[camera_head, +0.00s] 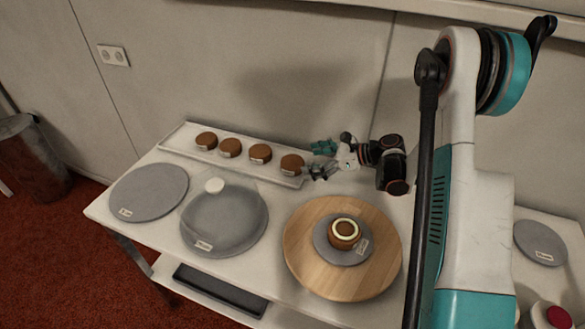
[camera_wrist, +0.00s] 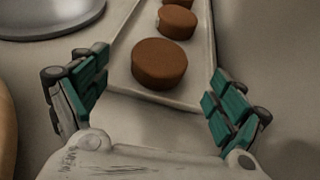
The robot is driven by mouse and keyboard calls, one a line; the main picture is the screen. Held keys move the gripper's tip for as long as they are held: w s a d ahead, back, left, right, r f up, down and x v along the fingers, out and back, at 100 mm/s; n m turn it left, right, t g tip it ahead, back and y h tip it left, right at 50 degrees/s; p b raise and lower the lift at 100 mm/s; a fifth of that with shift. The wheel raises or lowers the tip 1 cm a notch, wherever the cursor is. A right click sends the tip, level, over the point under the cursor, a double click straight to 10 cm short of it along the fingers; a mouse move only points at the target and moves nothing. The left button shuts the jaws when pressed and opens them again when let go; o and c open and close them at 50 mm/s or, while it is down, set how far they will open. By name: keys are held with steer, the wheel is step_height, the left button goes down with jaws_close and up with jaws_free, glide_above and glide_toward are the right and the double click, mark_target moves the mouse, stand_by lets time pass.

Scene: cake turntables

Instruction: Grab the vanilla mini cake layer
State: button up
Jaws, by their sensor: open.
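Several small round brown cake layers stand in a row on a long white tray. The nearest one (camera_head: 292,164) is at the tray's right end, and it shows large between my fingers in the wrist view (camera_wrist: 159,64). The others (camera_head: 230,147) lie further left. Their small labels are too small to read, so I cannot tell which is vanilla. My gripper (camera_head: 323,160) is open and empty, just right of the end layer. Its teal fingers point along the tray, one on each side of that layer, apart from it.
The white tray (camera_head: 174,145) lies along the wall. In front are a grey disc (camera_head: 149,191), a grey dome with a white knob (camera_head: 225,220), and a wooden turntable (camera_head: 305,262) with a cream-ringed cake (camera_head: 344,233) on a grey plate. Another grey disc (camera_head: 540,242) is at right.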

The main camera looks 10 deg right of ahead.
mark_target(298, 162)
steer(key=b+x, duration=0.2)
steer(key=x, duration=0.3)
steer(key=shift+w+a+f+b, duration=0.15)
steer(key=shift+a+f+b, duration=0.1)
steer(key=shift+b, duration=0.1)
steer(key=shift+d+r, duration=0.1)
steer(key=c, duration=1.1)
